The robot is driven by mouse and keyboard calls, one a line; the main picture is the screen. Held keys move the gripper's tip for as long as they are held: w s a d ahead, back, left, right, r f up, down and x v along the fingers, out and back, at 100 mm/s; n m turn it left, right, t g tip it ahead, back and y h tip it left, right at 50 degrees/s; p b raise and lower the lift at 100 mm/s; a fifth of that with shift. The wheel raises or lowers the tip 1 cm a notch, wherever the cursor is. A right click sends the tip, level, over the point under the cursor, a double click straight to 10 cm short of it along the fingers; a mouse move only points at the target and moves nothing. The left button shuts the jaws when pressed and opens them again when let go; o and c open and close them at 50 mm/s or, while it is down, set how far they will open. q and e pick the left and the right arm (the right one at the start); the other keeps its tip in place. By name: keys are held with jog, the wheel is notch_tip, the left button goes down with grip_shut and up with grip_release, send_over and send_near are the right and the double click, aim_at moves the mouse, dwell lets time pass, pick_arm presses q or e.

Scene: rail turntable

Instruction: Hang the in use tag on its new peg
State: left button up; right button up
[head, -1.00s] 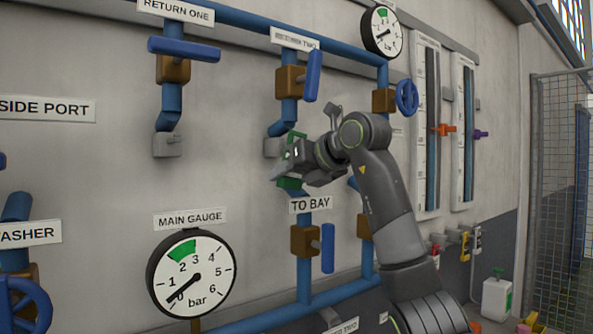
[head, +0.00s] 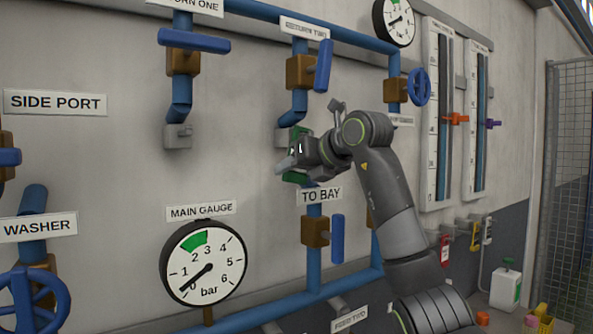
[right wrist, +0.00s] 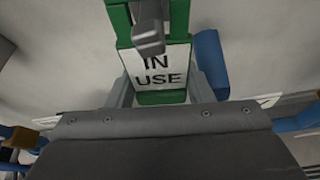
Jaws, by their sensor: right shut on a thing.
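The in use tag (right wrist: 165,65) is a white plate with black letters and a green frame, upright in the right wrist view. In the head view its green frame (head: 301,136) shows above my right gripper (head: 290,166), and part shows below. My right gripper is shut on the tag, with a grey finger at each side of its lower part. A grey bar end (right wrist: 149,27) stands in front of the tag's upper part; I cannot tell whether it passes through the tag. My left gripper is out of view.
Blue pipes with valves run along the wall. A grey outlet (head: 283,137) is beside the tag. The TO BAY sign (head: 321,195) and a blue lever (head: 338,238) are below it. The main gauge (head: 203,264) is at lower left. Other tags (head: 475,236) hang at the right.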

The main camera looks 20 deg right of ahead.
jog(key=o, duration=1)
